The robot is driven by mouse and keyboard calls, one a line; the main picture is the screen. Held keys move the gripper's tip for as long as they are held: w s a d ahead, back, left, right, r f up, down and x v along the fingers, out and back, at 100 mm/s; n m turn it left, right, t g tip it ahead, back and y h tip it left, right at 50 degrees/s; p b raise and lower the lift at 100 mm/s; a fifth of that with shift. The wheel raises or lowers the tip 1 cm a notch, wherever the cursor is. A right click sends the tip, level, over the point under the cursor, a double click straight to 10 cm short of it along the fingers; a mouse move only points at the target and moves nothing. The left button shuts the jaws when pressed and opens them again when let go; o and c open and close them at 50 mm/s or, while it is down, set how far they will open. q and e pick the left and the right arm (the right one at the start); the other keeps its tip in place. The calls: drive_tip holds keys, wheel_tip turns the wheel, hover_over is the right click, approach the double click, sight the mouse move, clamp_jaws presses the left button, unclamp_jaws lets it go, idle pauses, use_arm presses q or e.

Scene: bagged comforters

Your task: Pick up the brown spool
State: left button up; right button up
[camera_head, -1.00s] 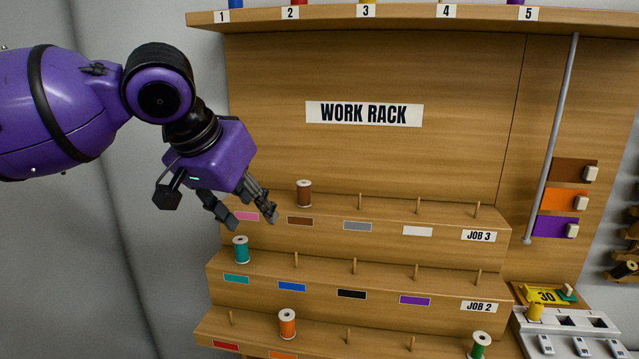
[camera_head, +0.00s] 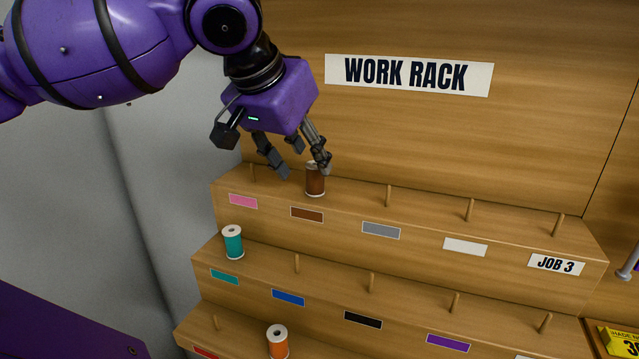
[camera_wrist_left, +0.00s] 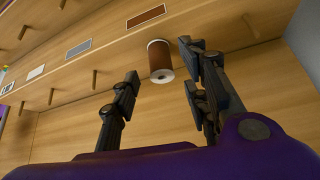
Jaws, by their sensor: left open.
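The brown spool (camera_head: 315,181) stands upright on the top step of the work rack, above the brown label. My left gripper (camera_head: 301,170) is open just above and to the left of it. One finger overlaps the spool's top in the head view; I cannot tell whether it touches. In the left wrist view the spool (camera_wrist_left: 160,62) appears just beyond the fingertips, nearer the right-hand fingers, with the left gripper (camera_wrist_left: 165,75) open and empty. My right gripper is not in view.
A teal spool (camera_head: 233,242) stands on the middle step and an orange spool (camera_head: 277,341) on the lower step. Bare wooden pegs (camera_head: 388,196) line the steps. The rack's back panel (camera_head: 420,140) rises behind the top step.

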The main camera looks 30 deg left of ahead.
sight(312, 168)
use_arm(q)
drive_tip(key=b+x, duration=0.3)
drive_tip(key=x, duration=0.1)
drive_tip(key=shift+d+f, duration=0.15)
drive_tip(key=shift+f, duration=0.1)
drive_tip(key=shift+w+r, duration=0.1)
drive_tip(key=shift+r, duration=0.1)
drive_tip(key=shift+c, duration=0.5)
drive_tip(key=c, duration=0.9)
